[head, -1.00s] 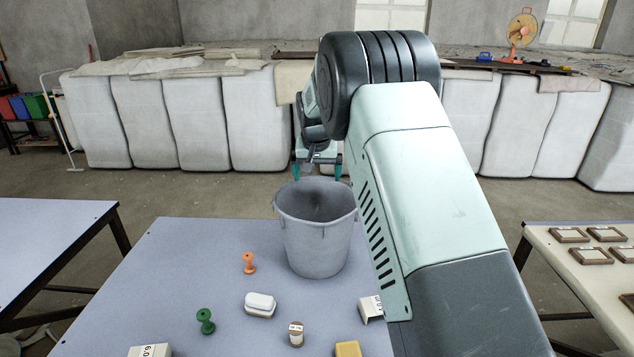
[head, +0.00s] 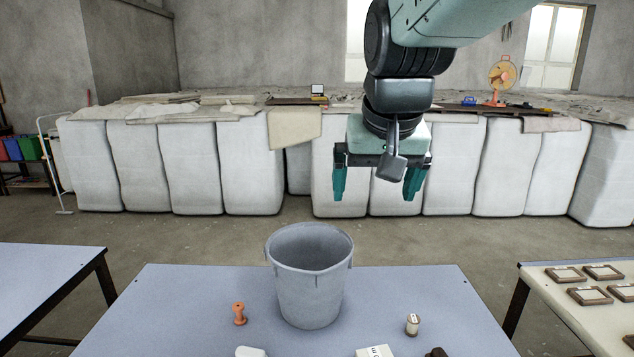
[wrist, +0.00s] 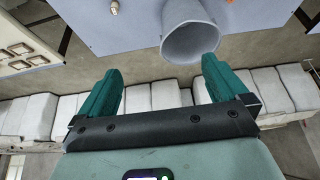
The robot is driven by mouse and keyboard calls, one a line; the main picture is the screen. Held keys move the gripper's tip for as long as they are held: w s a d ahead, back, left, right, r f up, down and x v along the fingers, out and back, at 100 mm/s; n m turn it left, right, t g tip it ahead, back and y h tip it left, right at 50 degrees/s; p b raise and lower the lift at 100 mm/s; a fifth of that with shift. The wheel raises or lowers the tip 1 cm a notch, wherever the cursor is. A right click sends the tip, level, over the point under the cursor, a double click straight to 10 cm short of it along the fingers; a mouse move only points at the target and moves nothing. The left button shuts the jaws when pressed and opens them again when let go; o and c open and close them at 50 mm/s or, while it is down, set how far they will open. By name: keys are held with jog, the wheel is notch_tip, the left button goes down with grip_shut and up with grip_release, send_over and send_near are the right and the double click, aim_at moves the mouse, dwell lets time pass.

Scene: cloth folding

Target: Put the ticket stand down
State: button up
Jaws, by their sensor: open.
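My gripper (head: 375,190) hangs fingers-down beyond the table's far edge, to the right of and above the grey bucket. Its two teal fingers are wide apart with nothing between them. In the wrist view, my gripper (wrist: 162,70) is also empty. A small white block with a printed label (head: 374,351), perhaps the ticket stand, sits on the table (head: 200,285) at the bottom edge of the head view, partly cut off. It stands apart from my gripper.
The grey bucket (head: 310,285) stands near the table's far edge. An orange spool (head: 239,313) is left of it and a small labelled cylinder (head: 412,324) right. A side table (head: 590,310) holds several framed pieces. White padded blocks (head: 240,165) line the back.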

jog(key=s+d+f, duration=0.1)
jog(key=s+f, duration=0.1)
jog(key=s, duration=0.7)
jog(key=s+d+f, duration=0.1)
jog(key=s+f, duration=0.1)
jog(key=s, duration=0.8)
jog(key=shift+d, duration=0.35)
